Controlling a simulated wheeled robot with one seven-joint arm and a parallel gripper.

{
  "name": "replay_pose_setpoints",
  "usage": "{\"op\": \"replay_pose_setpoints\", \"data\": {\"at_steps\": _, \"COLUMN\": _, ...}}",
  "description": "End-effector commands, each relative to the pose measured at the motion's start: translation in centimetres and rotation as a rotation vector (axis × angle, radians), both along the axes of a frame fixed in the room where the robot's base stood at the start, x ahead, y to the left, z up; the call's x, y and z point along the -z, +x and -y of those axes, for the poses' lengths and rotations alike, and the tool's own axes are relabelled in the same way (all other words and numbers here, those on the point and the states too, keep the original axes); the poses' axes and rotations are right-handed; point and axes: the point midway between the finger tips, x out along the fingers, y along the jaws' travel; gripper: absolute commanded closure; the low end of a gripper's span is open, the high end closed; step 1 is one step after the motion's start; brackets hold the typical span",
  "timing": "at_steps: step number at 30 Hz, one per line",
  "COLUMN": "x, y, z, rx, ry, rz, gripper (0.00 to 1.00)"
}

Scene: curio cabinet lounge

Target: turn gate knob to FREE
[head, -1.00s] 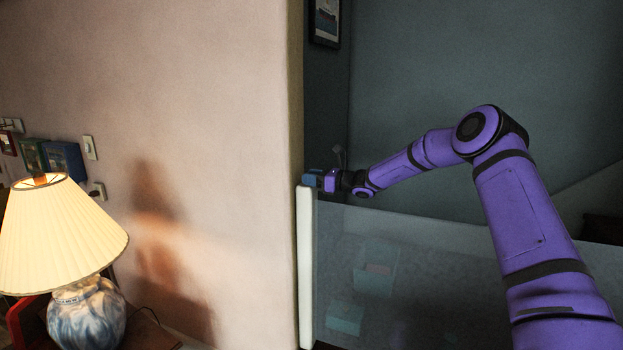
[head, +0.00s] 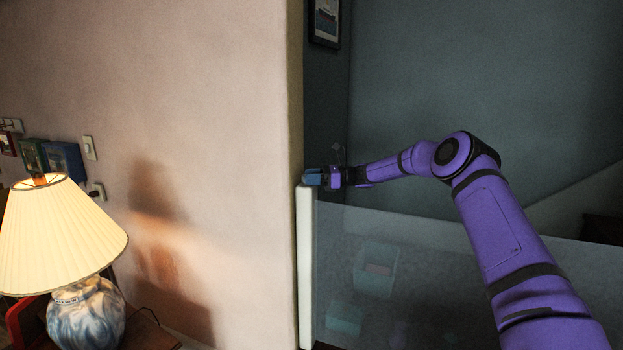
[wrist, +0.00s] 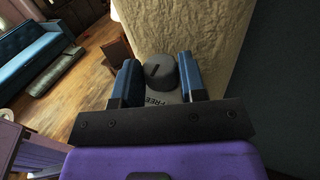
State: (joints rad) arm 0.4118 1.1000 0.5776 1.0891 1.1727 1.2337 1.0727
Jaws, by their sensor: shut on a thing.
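The gate knob (wrist: 160,72) is a round dark grey knob with a dark line across its top, seen in the wrist view. It sits on a grey plate (wrist: 158,101) that carries the word FREE on the side toward my wrist. My gripper (wrist: 161,77) is shut on the knob, one blue finger on each side. In the head view my gripper (head: 314,178) is at the top of the pale gate post (head: 306,265); the knob itself is hidden or too small to tell there.
A translucent gate panel (head: 450,280) runs right from the post, below my arm. A tan wall (head: 220,120) stands close on the left. A lit lamp (head: 62,235) stands at the lower left. The wrist view shows a blue sofa (wrist: 35,60) and wooden floor.

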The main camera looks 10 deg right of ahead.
Motion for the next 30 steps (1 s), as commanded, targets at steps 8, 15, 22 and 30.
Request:
{"op": "replay_pose_setpoints", "data": {"at_steps": 8, "x": -0.1, "y": 0.0, "z": 0.1, "rx": 0.003, "ry": 0.000, "rz": 0.002, "gripper": 0.53}}
{"op": "replay_pose_setpoints", "data": {"at_steps": 15, "x": 0.0, "y": 0.0, "z": 0.1, "rx": 0.003, "ry": 0.000, "rz": 0.001, "gripper": 0.39}}
{"op": "replay_pose_setpoints", "data": {"at_steps": 22, "x": 0.0, "y": -0.1, "z": 0.8, "rx": 0.003, "ry": -0.001, "rz": 0.001, "gripper": 0.39}}
{"op": "replay_pose_setpoints", "data": {"at_steps": 30, "x": 0.0, "y": -1.1, "z": 5.4, "rx": 0.006, "ry": -0.001, "rz": 0.002, "gripper": 0.39}}
